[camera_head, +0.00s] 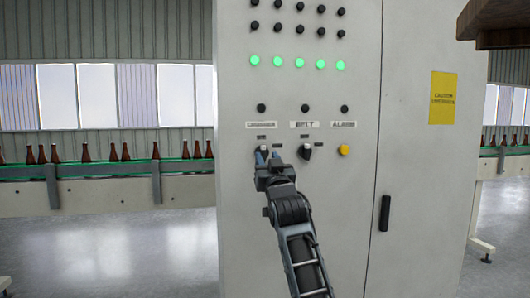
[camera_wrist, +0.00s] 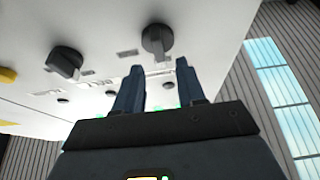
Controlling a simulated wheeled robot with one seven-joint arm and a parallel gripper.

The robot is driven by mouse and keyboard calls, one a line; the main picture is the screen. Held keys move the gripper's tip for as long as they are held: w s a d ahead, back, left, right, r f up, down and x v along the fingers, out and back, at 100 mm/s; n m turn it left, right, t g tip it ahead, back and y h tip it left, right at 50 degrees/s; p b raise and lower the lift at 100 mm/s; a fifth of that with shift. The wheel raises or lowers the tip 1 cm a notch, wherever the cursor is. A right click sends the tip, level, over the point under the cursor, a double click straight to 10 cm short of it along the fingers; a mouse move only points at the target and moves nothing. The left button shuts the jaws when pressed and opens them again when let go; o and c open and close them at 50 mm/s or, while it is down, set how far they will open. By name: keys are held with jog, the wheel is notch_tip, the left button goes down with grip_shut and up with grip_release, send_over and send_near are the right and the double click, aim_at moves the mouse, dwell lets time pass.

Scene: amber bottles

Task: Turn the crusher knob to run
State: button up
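The crusher knob (camera_head: 263,148) is a dark knob under the "CRUSHER" label on the grey cabinet, partly hidden behind my gripper (camera_head: 268,156) in the head view. In the wrist view the crusher knob (camera_wrist: 156,39) shows as a round dark base with a raised grip. It lies just beyond the fingertips of my gripper (camera_wrist: 160,66), roughly in line with the gap between them. The two fingers are apart with nothing between them. I cannot tell whether a fingertip touches the knob. The labels marking its positions are too small to read.
The belt knob (camera_head: 306,151) is close on the right, and a yellow alarm button (camera_head: 343,150) is beyond it. Green lamps (camera_head: 298,62) are lit above. A cabinet door handle (camera_head: 384,213) is at lower right. Bottles (camera_head: 86,153) stand on a conveyor (camera_head: 100,169) at left.

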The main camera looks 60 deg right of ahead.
aim_at(264, 151)
jog(key=shift+p+x, duration=0.3)
jog(key=shift+x, duration=1.4)
grip_shut()
